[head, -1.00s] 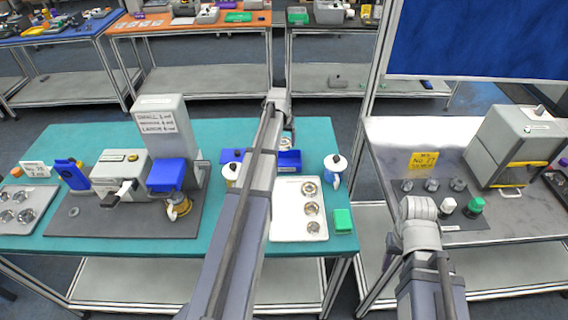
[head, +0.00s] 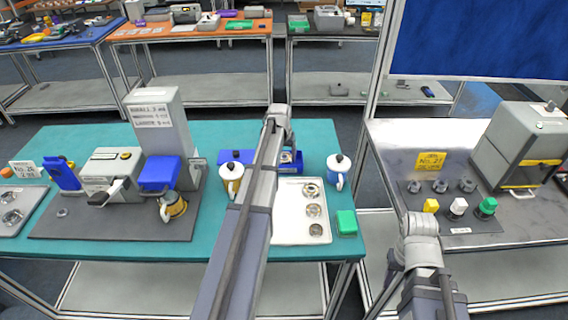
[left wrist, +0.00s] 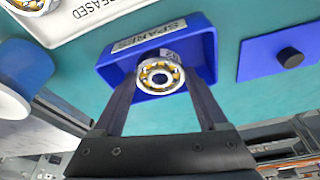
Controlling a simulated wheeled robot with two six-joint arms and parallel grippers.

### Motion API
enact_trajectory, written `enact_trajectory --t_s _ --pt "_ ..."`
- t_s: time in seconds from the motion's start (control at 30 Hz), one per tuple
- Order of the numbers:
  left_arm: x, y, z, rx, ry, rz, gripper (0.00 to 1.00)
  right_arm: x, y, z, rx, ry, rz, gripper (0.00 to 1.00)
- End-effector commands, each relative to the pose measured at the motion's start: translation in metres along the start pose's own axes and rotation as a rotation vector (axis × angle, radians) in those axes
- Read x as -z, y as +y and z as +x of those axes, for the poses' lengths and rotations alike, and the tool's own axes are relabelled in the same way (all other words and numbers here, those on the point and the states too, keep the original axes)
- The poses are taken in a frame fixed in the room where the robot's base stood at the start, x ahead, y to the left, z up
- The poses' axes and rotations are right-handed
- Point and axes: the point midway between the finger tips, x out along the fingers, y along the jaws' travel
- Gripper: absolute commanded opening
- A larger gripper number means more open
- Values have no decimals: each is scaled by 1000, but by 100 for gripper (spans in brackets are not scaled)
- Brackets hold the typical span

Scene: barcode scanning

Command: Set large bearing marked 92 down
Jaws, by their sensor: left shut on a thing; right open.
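The large bearing (left wrist: 160,77), a steel ring with amber balls and a small white tag, is between the fingers of my left gripper (left wrist: 158,92). It is over or inside the blue spares tray (left wrist: 205,45); I cannot tell if it touches the tray floor. The number on its tag is hard to read. In the head view the bearing (head: 286,157) shows just right of my left arm, within the blue tray (head: 236,154). My right gripper (head: 396,262) is by the front edge of the right table, its fingers mostly hidden behind the arm.
A white tray (head: 284,236) with several bearings lies in front of the blue tray. A yellow mug (head: 230,178) and a blue-white mug (head: 338,170) stand either side. A green block (head: 346,222) is at right.

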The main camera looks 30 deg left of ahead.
Motion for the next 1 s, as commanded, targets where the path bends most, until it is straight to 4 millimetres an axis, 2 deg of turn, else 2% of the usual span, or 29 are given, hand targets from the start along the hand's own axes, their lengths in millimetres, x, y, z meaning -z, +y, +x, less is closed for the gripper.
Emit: enact_trajectory --t_s 0.03,0.17,0.6,0.63,0.83,1.0 --pt "-3 0 13 0 0 0 0 1 -1 13 0 0 0 50" --pt "-7 0 26 0 0 0 0 2 -3 27 0 0 0 50" --pt "-8 0 29 0 0 0 0 2 -3 30 0 0 0 50" --pt "-8 0 28 0 0 0 78 2 -3 29 0 0 0 50" --pt "-8 0 28 0 0 0 100 2 -3 28 0 0 0 50" --pt "-8 0 28 0 0 0 100 2 -3 28 0 0 0 50"
